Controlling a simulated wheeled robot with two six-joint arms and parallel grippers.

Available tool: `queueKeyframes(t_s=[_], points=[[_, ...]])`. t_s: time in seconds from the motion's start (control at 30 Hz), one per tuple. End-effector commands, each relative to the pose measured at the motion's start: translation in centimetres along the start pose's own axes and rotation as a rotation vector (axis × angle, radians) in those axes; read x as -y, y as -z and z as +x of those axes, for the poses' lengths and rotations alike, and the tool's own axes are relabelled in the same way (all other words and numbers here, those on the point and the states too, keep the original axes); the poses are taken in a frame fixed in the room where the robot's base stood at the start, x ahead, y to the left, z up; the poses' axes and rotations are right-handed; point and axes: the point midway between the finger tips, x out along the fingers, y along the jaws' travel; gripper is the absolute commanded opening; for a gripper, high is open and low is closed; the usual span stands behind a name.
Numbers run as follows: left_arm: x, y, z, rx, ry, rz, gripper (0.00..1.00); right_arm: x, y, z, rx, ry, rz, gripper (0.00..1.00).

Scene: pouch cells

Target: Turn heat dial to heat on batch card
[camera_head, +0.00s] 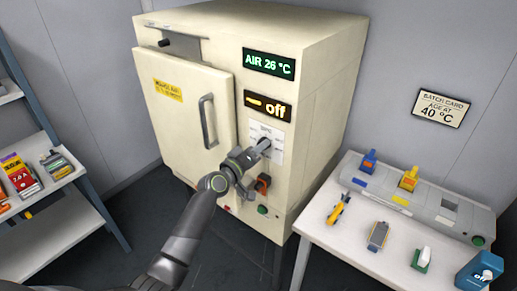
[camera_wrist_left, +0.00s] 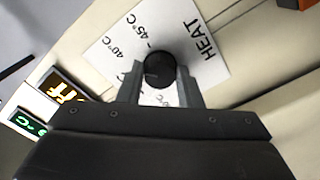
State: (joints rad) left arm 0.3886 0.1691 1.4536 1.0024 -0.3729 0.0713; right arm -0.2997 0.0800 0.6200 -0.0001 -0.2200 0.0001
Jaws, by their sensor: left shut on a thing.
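The heat dial is a black round knob (camera_wrist_left: 159,69) on a white card (camera_wrist_left: 215,60) printed HEAT, with 40 °C and 45 °C marks; other marks are hidden. My left gripper (camera_wrist_left: 160,84) is shut on the dial, a finger on each side. In the head view the gripper (camera_head: 262,149) is at the oven's front panel, covering most of the dial. The amber display (camera_head: 267,106) reads off. The green display (camera_head: 269,64) reads AIR 26 °C. The batch card (camera_head: 443,108) on the wall reads AGE AT 40 °C. My right gripper is not in view.
The cream oven (camera_head: 315,110) has its door (camera_head: 185,110) at the left of the panel. An orange-red switch (camera_head: 263,183) sits just below my gripper. A white table (camera_head: 335,240) with a grey fixture and small tools is at right; a shelf (camera_head: 60,220) is at left.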

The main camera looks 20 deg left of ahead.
Motion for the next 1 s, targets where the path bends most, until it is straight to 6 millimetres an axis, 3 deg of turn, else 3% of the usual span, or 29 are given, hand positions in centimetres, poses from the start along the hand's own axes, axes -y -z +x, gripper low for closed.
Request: queueKeyframes(t_s=[0.13, 0.17, 0.33, 0.7, 1.0], points=[[0.1, -0.1, 0.0, 0.002, 0.002, 0.000, 0.10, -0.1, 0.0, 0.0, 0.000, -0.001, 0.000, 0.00], [0.1, -0.1, 0.0, 0.002, 0.002, 0.000, 0.34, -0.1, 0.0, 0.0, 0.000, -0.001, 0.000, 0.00], [0.1, -0.1, 0.0, 0.001, 0.001, 0.001, 0.54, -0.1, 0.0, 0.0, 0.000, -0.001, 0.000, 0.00], [0.1, 0.0, -0.5, 0.000, 0.000, 0.002, 0.54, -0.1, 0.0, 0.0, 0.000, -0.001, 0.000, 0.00], [0.2, -0.1, -4.7, 0.000, 0.002, 0.004, 0.54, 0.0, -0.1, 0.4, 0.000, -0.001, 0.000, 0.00]])
